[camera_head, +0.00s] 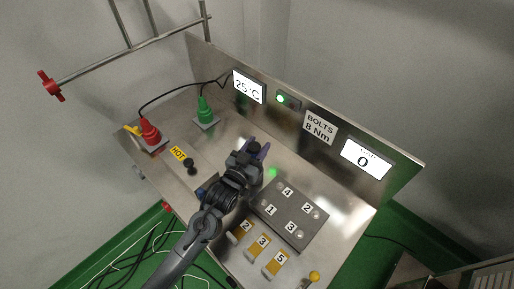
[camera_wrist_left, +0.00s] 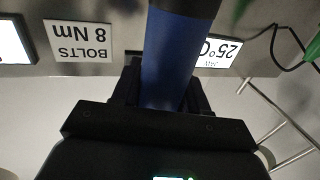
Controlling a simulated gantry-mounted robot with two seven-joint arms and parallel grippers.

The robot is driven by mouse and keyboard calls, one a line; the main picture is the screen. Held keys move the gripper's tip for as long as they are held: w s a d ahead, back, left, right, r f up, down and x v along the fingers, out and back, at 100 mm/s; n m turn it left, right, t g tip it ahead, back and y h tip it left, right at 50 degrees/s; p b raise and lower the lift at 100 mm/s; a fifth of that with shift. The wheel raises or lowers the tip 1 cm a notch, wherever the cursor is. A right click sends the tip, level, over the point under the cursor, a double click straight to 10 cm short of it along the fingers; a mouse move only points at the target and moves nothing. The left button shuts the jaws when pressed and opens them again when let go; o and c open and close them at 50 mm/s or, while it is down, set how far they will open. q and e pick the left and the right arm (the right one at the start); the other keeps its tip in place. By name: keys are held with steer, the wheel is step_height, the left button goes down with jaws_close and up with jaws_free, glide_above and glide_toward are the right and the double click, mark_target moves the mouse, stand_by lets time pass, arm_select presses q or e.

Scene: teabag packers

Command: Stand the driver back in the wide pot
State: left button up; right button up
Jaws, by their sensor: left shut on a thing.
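My left gripper (camera_head: 250,156) is above the metal worktop, left of the grey numbered block. In the left wrist view it is shut on a thick blue cylinder with a dark end, which I take to be the driver (camera_wrist_left: 168,60). The driver stands out from between the fingers, and its far end is cut off by the frame edge. In the head view the gripper and arm mostly hide it. I cannot make out the wide pot for certain; my arm covers part of the worktop. My right gripper is not in view.
The grey block (camera_head: 292,213) has numbered bolts. Yellow numbered pieces (camera_head: 262,242) lie in front. Red (camera_head: 150,131) and green (camera_head: 205,112) cable plugs stand at the left, near a HOT label (camera_head: 179,153) and black knob (camera_head: 191,166). A metal back panel (camera_head: 401,168) bounds the worktop.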

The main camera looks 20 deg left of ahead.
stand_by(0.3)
arm_select(q)
steer(key=shift+f, duration=0.15)
steer(key=o, duration=1.2)
steer(key=shift+c, duration=0.2)
steer(key=shift+s, duration=0.2)
steer(key=s+a+p, duration=0.1)
steer(key=s, duration=0.6)
